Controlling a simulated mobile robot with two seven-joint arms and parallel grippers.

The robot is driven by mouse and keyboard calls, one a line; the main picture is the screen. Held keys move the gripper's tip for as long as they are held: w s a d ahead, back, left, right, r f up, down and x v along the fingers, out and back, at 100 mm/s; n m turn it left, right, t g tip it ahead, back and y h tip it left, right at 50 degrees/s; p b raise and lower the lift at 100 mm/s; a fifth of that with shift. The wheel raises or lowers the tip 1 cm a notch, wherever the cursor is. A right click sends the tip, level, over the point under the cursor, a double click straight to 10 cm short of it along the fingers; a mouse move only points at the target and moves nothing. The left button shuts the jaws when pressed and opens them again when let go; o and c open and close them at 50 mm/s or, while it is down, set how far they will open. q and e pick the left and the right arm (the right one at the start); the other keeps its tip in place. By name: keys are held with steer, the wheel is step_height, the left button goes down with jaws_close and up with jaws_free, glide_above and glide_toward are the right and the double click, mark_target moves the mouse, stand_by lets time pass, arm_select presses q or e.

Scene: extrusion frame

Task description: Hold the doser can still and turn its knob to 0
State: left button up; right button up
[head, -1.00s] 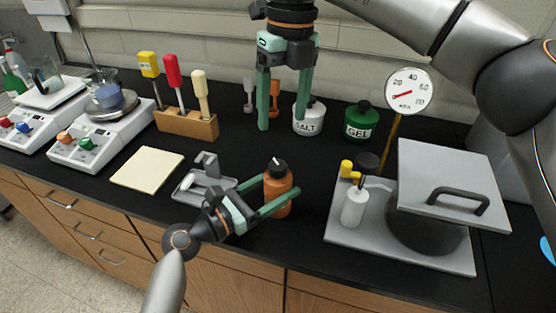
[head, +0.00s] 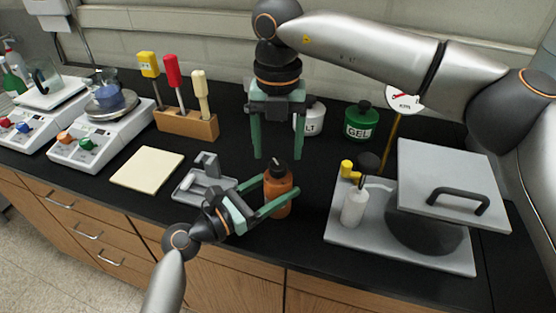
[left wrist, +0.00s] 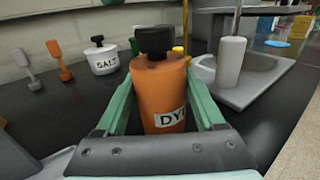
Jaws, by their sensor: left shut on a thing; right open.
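The doser can is an orange bottle (head: 278,195) with a dark knob (head: 280,168) on top, upright on the black bench. In the left wrist view the can (left wrist: 160,95) shows part of a label reading "DY", and its black knob (left wrist: 156,40) stands above. No number on the knob can be read. My left gripper (head: 279,190) is shut around the can's body, one finger on each side. My right gripper (head: 277,157) points down, open and empty. In the head view its fingertips appear just above and behind the knob; the exact gap cannot be told.
A grey tray (head: 184,195) lies left of the can. A grey base plate (head: 440,262) with a lidded pot and white bottle (head: 354,208) stands right. Behind are the salt jar (head: 313,125), green GEL jar (head: 361,122) and tool rack (head: 190,124).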

mark_target(278, 164)
steer(key=shift+f, duration=2.1)
steer(key=shift+c, duration=0.2)
jaws_close()
